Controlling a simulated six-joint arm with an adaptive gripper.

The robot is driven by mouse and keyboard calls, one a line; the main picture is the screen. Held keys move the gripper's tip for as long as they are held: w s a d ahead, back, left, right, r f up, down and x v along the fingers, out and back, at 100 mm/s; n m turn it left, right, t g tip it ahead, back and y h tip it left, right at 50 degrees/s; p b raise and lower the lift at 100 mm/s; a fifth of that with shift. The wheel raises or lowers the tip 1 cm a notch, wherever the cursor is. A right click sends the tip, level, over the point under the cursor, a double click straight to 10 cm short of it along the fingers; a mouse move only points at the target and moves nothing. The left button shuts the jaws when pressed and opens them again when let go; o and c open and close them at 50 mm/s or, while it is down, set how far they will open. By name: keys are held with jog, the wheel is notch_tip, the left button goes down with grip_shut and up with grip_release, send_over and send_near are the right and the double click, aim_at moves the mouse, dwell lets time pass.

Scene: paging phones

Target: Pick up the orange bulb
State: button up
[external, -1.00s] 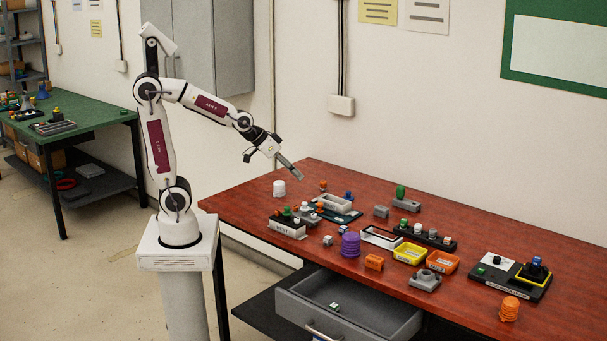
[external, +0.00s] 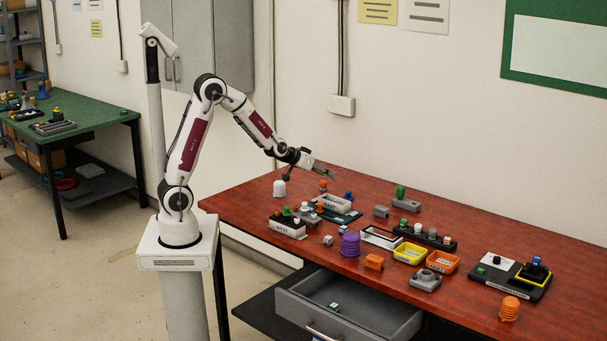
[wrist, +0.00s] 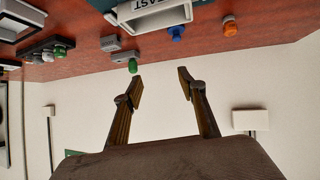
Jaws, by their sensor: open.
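A small orange bulb (external: 323,185) stands on the red-brown table behind a grey tray, left of a blue bulb (external: 348,196). In the wrist view the orange bulb (wrist: 230,28) is at the upper right, with the blue bulb (wrist: 177,33) left of it. My gripper (external: 333,174) is above the table's back part, close to the orange bulb in the picture. In the wrist view my gripper (wrist: 160,76) has its fingers apart with nothing between them; the orange bulb lies outside them.
A grey labelled tray (wrist: 158,18) is near the bulbs. A green bulb (external: 401,192) on a grey block stands to the right. A white cap (external: 279,188) is at the left. A purple ribbed item (external: 350,245) and yellow bin (external: 411,245) are nearer the front. The wall is behind.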

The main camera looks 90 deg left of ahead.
aim_at(322, 183)
jog(key=a+f, duration=0.1)
jog(key=a, duration=0.1)
jog(key=a+f+n+y, duration=0.1)
jog(key=a+f, duration=0.1)
jog(key=a, duration=0.1)
jog(key=a+f+y, duration=0.1)
jog(key=a+f, duration=0.1)
jog(key=shift+w+a, duration=0.2)
jog(key=shift+a, duration=0.15)
jog(key=s+a+f+y, duration=0.1)
jog(key=a+f, duration=0.1)
jog(key=a, duration=0.1)
jog(key=s+a+f+n+g+y, duration=0.1)
jog(key=a+f, duration=0.1)
jog(key=a, duration=0.1)
jog(key=a+f+n+y, duration=0.1)
jog(key=a+f, duration=0.1)
jog(key=a, duration=0.1)
jog(key=shift+s+f+g, duration=0.15)
jog(key=shift+s+g, duration=0.15)
jog(key=shift+s, duration=0.1)
jog(key=shift+w+a, duration=0.1)
jog(key=shift+a, duration=0.05)
jog(key=shift+x, duration=1.2)
jog(key=shift+a, duration=0.1)
jog(key=shift+x, duration=2.5)
jog(key=c, duration=1.1)
